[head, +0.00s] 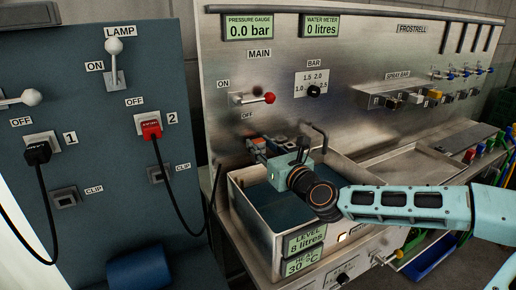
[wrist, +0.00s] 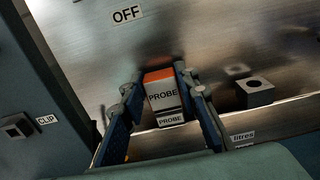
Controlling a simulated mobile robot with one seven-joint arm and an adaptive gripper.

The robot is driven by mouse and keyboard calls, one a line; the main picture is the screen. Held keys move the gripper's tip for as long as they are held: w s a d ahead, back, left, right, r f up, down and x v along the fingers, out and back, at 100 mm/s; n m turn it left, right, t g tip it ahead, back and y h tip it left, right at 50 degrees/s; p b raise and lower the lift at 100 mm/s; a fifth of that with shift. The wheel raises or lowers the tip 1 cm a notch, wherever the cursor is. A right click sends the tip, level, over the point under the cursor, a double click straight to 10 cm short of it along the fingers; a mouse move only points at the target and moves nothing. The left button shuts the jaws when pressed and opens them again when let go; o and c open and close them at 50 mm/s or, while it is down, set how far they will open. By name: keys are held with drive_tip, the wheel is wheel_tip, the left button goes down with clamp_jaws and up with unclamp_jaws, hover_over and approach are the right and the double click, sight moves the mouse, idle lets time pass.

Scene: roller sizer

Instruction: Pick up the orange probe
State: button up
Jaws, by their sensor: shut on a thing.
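The orange probe (wrist: 160,92) shows in the wrist view as a block with an orange top and a white face marked PROBE. It sits between the two fingers of my gripper (wrist: 163,98), which is shut on it. A second PROBE label (wrist: 171,119) shows just below it. In the head view my gripper (head: 259,146) is over the back left corner of the steel tank, close to the panel. The probe is mostly hidden there by my gripper and wrist. I cannot tell whether the probe still touches its holder.
The steel tank (head: 262,232) with level and heat displays lies below my wrist. A red-knobbed MAIN lever (head: 269,98) and a bar dial (head: 313,91) are on the panel above. A grey block with a hole (wrist: 255,91) stands right of the probe. A blue cabinet (head: 95,215) stands left.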

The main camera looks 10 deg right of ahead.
drive_tip(key=shift+r, duration=0.5)
wheel_tip(320, 180, up, 3)
drive_tip(key=shift+f+p, duration=0.2)
drive_tip(key=shift+p, duration=0.15)
drive_tip(key=s+a+r, duration=0.1)
drive_tip(key=s+r, duration=0.8)
drive_tip(key=s, duration=0.5)
drive_tip(key=shift+a+r, duration=0.15)
drive_tip(key=shift+w+r, duration=0.1)
